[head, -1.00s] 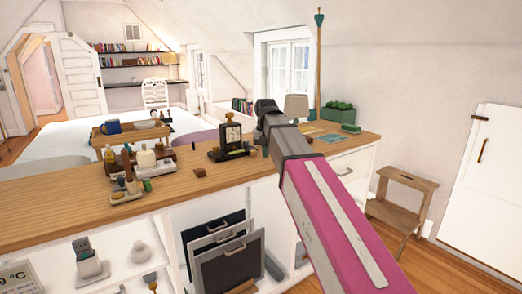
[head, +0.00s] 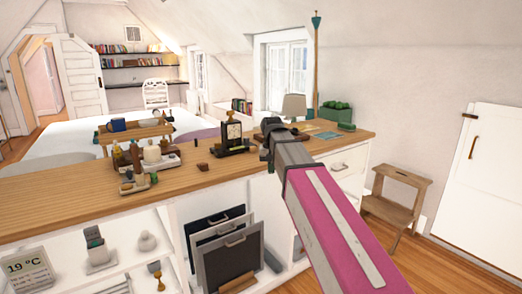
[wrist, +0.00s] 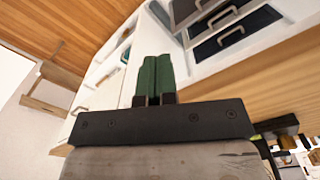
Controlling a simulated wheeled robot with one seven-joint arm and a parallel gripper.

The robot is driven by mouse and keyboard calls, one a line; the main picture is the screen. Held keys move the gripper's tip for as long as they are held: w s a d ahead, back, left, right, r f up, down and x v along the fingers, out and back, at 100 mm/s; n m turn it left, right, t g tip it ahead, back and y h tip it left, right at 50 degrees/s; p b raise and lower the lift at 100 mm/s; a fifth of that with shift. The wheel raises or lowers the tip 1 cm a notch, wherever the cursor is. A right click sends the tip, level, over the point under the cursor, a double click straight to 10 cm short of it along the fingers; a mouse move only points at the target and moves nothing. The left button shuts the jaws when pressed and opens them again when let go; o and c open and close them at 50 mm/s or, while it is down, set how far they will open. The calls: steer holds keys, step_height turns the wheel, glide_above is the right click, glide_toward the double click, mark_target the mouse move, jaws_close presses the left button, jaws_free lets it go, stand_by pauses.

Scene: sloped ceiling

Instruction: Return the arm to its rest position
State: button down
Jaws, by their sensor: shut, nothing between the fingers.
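My arm (head: 325,210), with a magenta and grey link, reaches from the lower right up to the front edge of the wooden counter. In the head view its dark far end is near the counter's right part, and the fingertips cannot be made out there. In the wrist view my gripper (wrist: 154,62) shows two green fingers side by side, shut with nothing between them. They are in front of the white cabinet fronts, and nothing visibly touches them.
The wooden counter (head: 70,183) carries a black clock (head: 232,132), a tray of bottles (head: 168,162), a lamp (head: 294,106) and a green box (head: 337,113). Dark panels (head: 228,262) stand in an open cabinet bay below. A wooden step stool (head: 393,205) stands right, with floor around it.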

steer(key=s+d+f, duration=0.5)
steer(key=f, duration=0.5)
steer(key=s+d+f, duration=0.5)
steer(key=f, duration=0.5)
steer(key=s+d+f, duration=0.5)
steer(key=f, duration=0.6)
steer(key=shift+s+m, duration=0.4)
